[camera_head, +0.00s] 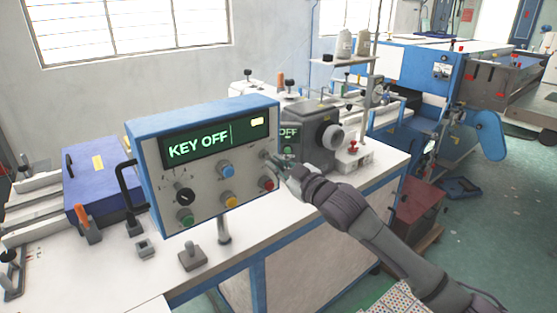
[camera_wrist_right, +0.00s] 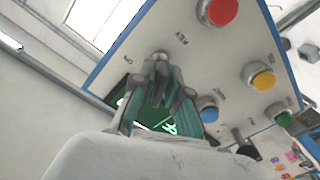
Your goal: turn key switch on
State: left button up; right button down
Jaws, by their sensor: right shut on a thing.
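The control box (camera_head: 147,150) has a blue case and a light grey front. Its display (camera_head: 205,144) reads "KEY OFF" in green. The small grey key switch (camera_head: 265,154) is at the right of the panel, above the red button. My right gripper (camera_head: 282,166) is at the panel's right edge, at this switch. In the right wrist view the fingers of my right gripper (camera_wrist_right: 162,82) are shut together at the small metal key switch (camera_wrist_right: 160,57), and they hide part of it. The exact grip is hard to see. My left gripper is not in view.
A red button (camera_head: 266,184), blue button (camera_head: 227,169), yellow button (camera_head: 229,199), green button (camera_head: 185,216) and black knob (camera_head: 185,196) are on the panel. A grey machine head (camera_head: 310,130) stands close behind my right gripper. The white table (camera_head: 290,215) is mostly clear in front.

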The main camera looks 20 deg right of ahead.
jog(key=m+p, duration=0.3)
jog(key=m, duration=0.1)
jog(key=shift+r+m, duration=0.15)
jog(key=shift+m, duration=0.25)
jog(key=m+p, duration=0.2)
jog(key=m, duration=0.1)
jog(key=shift+m, duration=0.3)
jog(key=m+p, duration=0.2)
jog(key=m, duration=0.1)
jog(key=shift+m+p, duration=0.6)
jog(key=shift+m, duration=0.9)
jog(key=c, duration=1.3)
grip_release()
jog(key=shift+s, duration=0.15)
jog(key=v, duration=1.1)
jog(key=shift+s+d, duration=0.15)
jog(key=shift+s, duration=0.2)
